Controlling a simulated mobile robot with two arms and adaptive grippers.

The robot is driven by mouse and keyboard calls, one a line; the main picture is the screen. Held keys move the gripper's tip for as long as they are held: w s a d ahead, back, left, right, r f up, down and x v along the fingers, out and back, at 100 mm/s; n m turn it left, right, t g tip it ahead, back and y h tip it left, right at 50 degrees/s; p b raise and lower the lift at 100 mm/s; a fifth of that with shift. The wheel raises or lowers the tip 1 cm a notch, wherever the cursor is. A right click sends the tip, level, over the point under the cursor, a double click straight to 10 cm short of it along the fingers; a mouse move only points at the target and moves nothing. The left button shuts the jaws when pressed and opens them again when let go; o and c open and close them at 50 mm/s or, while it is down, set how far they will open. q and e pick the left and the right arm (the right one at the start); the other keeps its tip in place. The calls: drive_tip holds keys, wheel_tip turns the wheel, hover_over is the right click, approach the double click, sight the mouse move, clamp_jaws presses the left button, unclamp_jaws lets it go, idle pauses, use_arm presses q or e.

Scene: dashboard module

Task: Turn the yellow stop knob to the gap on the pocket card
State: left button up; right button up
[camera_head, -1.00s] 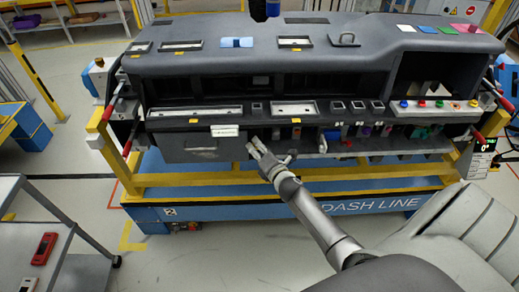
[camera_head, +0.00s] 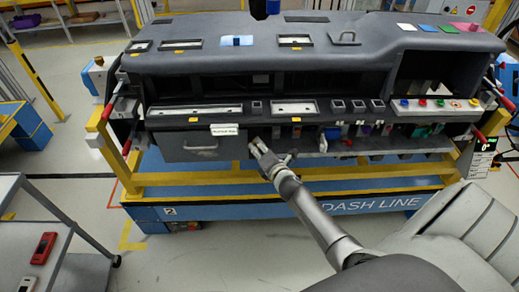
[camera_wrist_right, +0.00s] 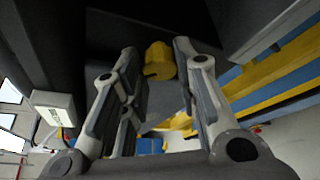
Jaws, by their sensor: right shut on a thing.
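The yellow stop knob (camera_wrist_right: 159,60) sits between my right fingertips (camera_wrist_right: 157,65) in the right wrist view. My right gripper (camera_head: 257,146) is shut on it, beside the right end of the grey drawer front below the dashboard. The knob is hidden behind the gripper in the head view. A white label (camera_head: 225,130) with dark text sits at the drawer's top edge; I cannot tell if it is the pocket card. A gap mark is too small to make out. My left gripper is not in view.
The grey dashboard (camera_head: 275,60) rests on a yellow and blue stand (camera_head: 285,205). A row of coloured switches and parts (camera_head: 365,134) lies to the right of my gripper. A grey cart (camera_head: 88,250) with a red device (camera_head: 44,248) stands at the lower left.

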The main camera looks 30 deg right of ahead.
drive_tip(key=m+t+b, duration=0.2)
drive_tip(key=m+b, duration=0.2)
drive_tip(key=b, duration=0.2)
drive_tip(key=f+m+t+b, duration=0.1)
drive_tip(key=m+b, duration=0.3)
drive_tip(key=b, duration=0.2)
drive_tip(key=shift+f+t, duration=0.2)
drive_tip(key=shift+t, duration=0.2)
drive_tip(key=shift+r+m+t+b, duration=0.1)
drive_tip(key=shift+m+t+b, duration=0.3)
drive_tip(key=shift+m+b, duration=0.9)
drive_tip(key=o, duration=1.1)
drive_tip(key=shift+c, duration=0.2)
drive_tip(key=v, duration=1.2)
drive_tip(key=shift+a, duration=0.1)
